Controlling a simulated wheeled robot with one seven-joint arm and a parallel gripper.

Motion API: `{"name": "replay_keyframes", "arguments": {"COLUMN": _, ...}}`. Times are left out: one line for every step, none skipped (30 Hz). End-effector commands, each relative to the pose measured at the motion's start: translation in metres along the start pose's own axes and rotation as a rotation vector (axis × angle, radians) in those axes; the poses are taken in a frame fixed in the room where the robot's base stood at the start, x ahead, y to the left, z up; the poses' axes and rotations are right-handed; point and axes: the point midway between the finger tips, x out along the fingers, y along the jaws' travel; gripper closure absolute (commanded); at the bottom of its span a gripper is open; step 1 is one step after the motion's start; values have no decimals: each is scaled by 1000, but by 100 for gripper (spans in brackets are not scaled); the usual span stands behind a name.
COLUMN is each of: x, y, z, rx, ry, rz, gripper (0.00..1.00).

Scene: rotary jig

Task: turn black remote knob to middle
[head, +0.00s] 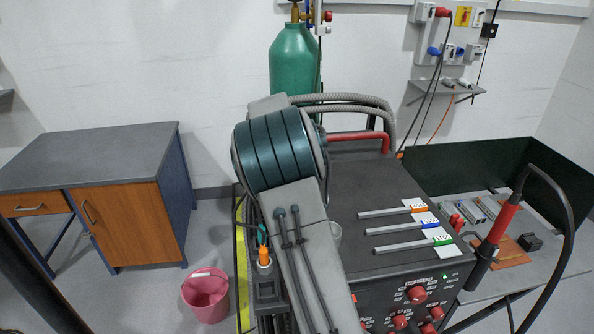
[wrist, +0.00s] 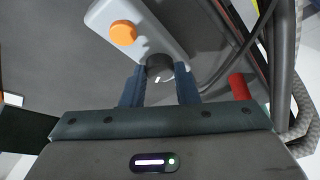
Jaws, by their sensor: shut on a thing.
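In the wrist view, a light grey remote box (wrist: 103,17) lies on a dark grey surface. It carries a round orange button (wrist: 122,33) and a black knob (wrist: 159,68) near its lower right end. My gripper (wrist: 160,84) is shut on the black knob, with one blue finger on each side of it. The knob's near side shows between the fingers, with a small white mark by it. Which way the knob points I cannot tell. In the head view my arm hides the remote and the gripper.
A dark welding machine (head: 405,190) with several rods on top and red knobs in front stands under my arm. A red handle bar (wrist: 240,87) and grey hoses (wrist: 301,95) are close on the right in the wrist view. A pink bucket (head: 206,296) stands on the floor.

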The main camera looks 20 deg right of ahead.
Motion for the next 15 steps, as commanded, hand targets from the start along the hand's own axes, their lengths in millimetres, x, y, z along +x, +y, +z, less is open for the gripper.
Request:
{"name": "replay_keyframes", "arguments": {"x": 0, "y": 0, "z": 0, "rx": 0, "ry": 1, "rz": 0, "gripper": 95}}
{"name": "replay_keyframes", "arguments": {"x": 0, "y": 0, "z": 0, "rx": 0, "ry": 1, "rz": 0, "gripper": 95}}
{"name": "replay_keyframes", "arguments": {"x": 0, "y": 0, "z": 0, "rx": 0, "ry": 1, "rz": 0, "gripper": 95}}
{"name": "replay_keyframes", "arguments": {"x": 0, "y": 0, "z": 0, "rx": 0, "ry": 1, "rz": 0, "gripper": 95}}
{"name": "replay_keyframes", "arguments": {"x": 0, "y": 0, "z": 0, "rx": 0, "ry": 0, "rz": 0, "gripper": 95}}
{"name": "replay_keyframes", "arguments": {"x": 0, "y": 0, "z": 0, "rx": 0, "ry": 0, "rz": 0, "gripper": 70}}
{"name": "replay_keyframes", "arguments": {"x": 0, "y": 0, "z": 0, "rx": 0, "ry": 0, "rz": 0, "gripper": 62}}
{"name": "replay_keyframes", "arguments": {"x": 0, "y": 0, "z": 0, "rx": 0, "ry": 0, "rz": 0, "gripper": 53}}
{"name": "replay_keyframes", "arguments": {"x": 0, "y": 0, "z": 0, "rx": 0, "ry": 0, "rz": 0, "gripper": 51}}
{"name": "replay_keyframes", "arguments": {"x": 0, "y": 0, "z": 0, "rx": 0, "ry": 0, "rz": 0, "gripper": 51}}
{"name": "replay_keyframes", "arguments": {"x": 0, "y": 0, "z": 0, "rx": 0, "ry": 0, "rz": 0, "gripper": 51}}
{"name": "replay_keyframes", "arguments": {"x": 0, "y": 0, "z": 0, "rx": 0, "ry": 0, "rz": 0, "gripper": 51}}
{"name": "replay_keyframes", "arguments": {"x": 0, "y": 0, "z": 0, "rx": 0, "ry": 0, "rz": 0, "gripper": 51}}
{"name": "replay_keyframes", "arguments": {"x": 0, "y": 0, "z": 0, "rx": 0, "ry": 0, "rz": 0, "gripper": 51}}
{"name": "replay_keyframes", "arguments": {"x": 0, "y": 0, "z": 0, "rx": 0, "ry": 0, "rz": 0, "gripper": 51}}
